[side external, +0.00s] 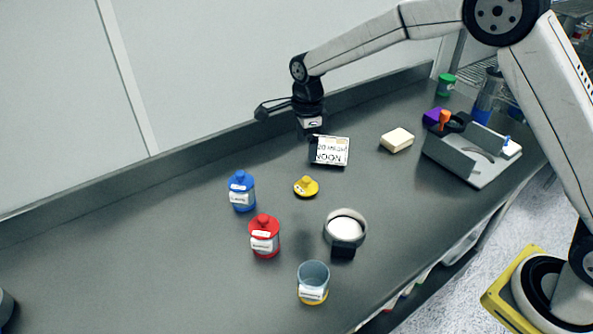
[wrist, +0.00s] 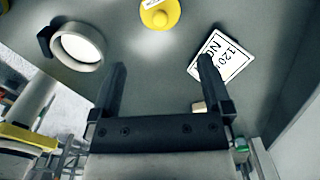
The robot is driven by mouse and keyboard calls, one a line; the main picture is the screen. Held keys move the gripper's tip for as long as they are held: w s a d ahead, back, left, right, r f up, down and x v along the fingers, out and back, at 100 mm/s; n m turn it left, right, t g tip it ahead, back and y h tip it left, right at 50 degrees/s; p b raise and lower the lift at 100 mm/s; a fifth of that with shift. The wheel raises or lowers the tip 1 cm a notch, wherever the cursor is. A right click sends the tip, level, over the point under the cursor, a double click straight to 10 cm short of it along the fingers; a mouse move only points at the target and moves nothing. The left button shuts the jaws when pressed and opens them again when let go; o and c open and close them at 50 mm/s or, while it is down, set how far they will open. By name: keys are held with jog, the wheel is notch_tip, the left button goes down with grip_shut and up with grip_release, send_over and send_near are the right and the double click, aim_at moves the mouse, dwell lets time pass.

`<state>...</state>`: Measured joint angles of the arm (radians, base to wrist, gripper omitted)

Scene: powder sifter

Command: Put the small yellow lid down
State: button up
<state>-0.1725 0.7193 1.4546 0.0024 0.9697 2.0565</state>
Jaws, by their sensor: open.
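The small yellow lid (side external: 306,186) lies on the grey bench, knob up, and shows at the top of the wrist view (wrist: 160,13). My gripper (side external: 311,137) is above the bench near its back edge, behind the lid and apart from it. In the wrist view its two fingers (wrist: 160,80) are spread wide with nothing between them. A clear jar with a yellow base (side external: 313,283) stands at the front of the bench with no lid on it.
A blue-lidded jar (side external: 242,191) and a red-lidded jar (side external: 265,237) stand left of the lid. A sieve with white powder (side external: 345,228) sits in front. A label card (side external: 330,151) lies by my gripper. A cream block (side external: 397,140) and grey tray (side external: 470,160) are right.

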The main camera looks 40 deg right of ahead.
jog(key=shift+s, duration=0.1)
jog(key=s+d+n+t, duration=0.1)
jog(key=s+d+n, duration=0.3)
jog(key=s+n, duration=0.6)
jog(key=s+d+n+t, duration=0.1)
jog(key=s+d+n, duration=0.4)
jog(key=s+n, duration=0.6)
jog(key=s, duration=0.2)
jog(key=shift+s+n+t, duration=0.3)
jog(key=shift+s, duration=0.1)
